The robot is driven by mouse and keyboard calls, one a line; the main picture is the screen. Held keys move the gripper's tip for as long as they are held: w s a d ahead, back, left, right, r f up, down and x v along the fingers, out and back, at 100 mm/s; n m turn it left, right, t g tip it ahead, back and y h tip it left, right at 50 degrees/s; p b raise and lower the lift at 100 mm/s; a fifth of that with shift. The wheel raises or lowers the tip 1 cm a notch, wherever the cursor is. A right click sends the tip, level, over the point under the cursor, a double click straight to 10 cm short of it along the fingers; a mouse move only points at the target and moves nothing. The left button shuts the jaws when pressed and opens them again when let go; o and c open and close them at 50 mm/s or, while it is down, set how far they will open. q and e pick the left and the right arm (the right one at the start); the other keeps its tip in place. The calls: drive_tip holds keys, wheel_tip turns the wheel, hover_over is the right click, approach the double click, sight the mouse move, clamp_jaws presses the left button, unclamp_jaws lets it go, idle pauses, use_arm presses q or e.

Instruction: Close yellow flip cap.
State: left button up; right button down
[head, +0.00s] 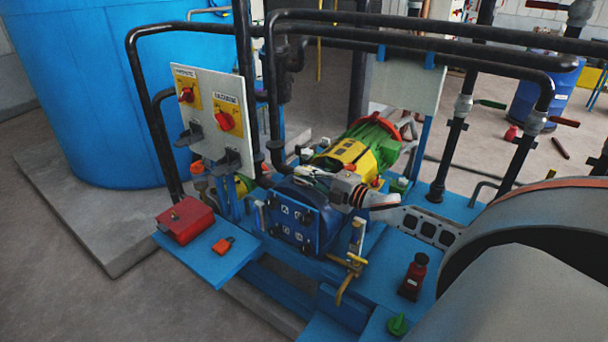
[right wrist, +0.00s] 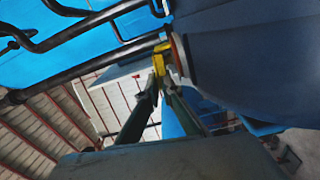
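The yellow flip cap (right wrist: 161,62) shows in the right wrist view at the tip of a dark blue body, beside a pale and reddish ring. My right gripper (right wrist: 159,82) has its two dark fingers drawn together, with the tips at the cap. Whether the cap lies between the tips or just past them I cannot tell. In the head view my right gripper (head: 312,173) reaches in from the right over the blue pump block (head: 296,215), and I cannot make out the cap there. My left gripper is not in view.
Black pipes (head: 420,50) arch over the pump area. A switch panel (head: 213,115) stands to the left. A red box (head: 186,219) and an orange-red item (head: 223,244) lie on the blue shelf. A brass valve (head: 352,262) and a red-black bottle (head: 413,277) stand nearer.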

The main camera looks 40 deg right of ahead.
drive_tip(key=shift+f+n, duration=0.3)
drive_tip(key=shift+n, duration=0.3)
drive_tip(key=c, duration=2.2)
unclamp_jaws()
drive_tip(key=shift+c, duration=0.2)
drive_tip(key=shift+s+f, duration=0.1)
drive_tip(key=shift+s, duration=0.05)
drive_tip(key=shift+s+d, duration=0.15)
drive_tip(key=shift+s, duration=0.45)
drive_tip(key=shift+r+v, duration=0.1)
drive_tip(key=shift+v, duration=1.5)
drive_tip(key=shift+r+v, duration=0.15)
drive_tip(key=shift+v, duration=1.5)
